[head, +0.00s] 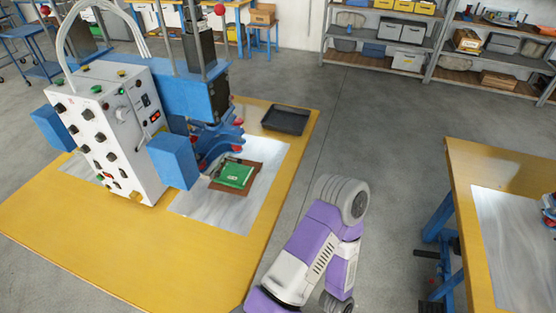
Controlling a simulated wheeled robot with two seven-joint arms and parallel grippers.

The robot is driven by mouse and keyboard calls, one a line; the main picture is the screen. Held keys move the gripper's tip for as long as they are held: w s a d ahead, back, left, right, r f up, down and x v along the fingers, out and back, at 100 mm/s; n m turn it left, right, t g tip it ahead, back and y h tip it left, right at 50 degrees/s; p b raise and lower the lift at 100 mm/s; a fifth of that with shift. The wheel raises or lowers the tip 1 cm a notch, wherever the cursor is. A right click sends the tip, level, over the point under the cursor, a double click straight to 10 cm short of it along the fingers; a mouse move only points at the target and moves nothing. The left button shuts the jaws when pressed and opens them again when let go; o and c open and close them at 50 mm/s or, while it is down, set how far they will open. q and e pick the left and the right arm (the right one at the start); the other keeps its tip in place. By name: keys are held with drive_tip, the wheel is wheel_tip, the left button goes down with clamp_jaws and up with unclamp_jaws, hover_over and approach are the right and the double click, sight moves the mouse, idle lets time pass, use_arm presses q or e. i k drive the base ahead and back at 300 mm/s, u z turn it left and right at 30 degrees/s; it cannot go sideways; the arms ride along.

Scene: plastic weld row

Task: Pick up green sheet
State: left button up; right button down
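The green sheet (235,175) lies on a brown board (256,167), which rests on a grey metal plate (205,203) on the yellow table. It is in front of the blue jaws of the welding machine (130,135), close to them. A purple and white arm of mine (318,240) rises at the bottom centre, to the right of the table and apart from the sheet. No gripper fingers show on it. Neither of my grippers is in view.
A black tray (286,119) sits on the yellow table (130,258) behind the sheet. The table's front right is bare. A second yellow table (462,190) with a grey plate stands at the right. Grey floor lies between the tables. Shelves (385,45) with boxes line the back.

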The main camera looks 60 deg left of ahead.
sight(235, 175)
drive_tip(key=u, duration=0.65)
drive_tip(key=i, duration=1.4)
drive_tip(key=u, duration=1.3)
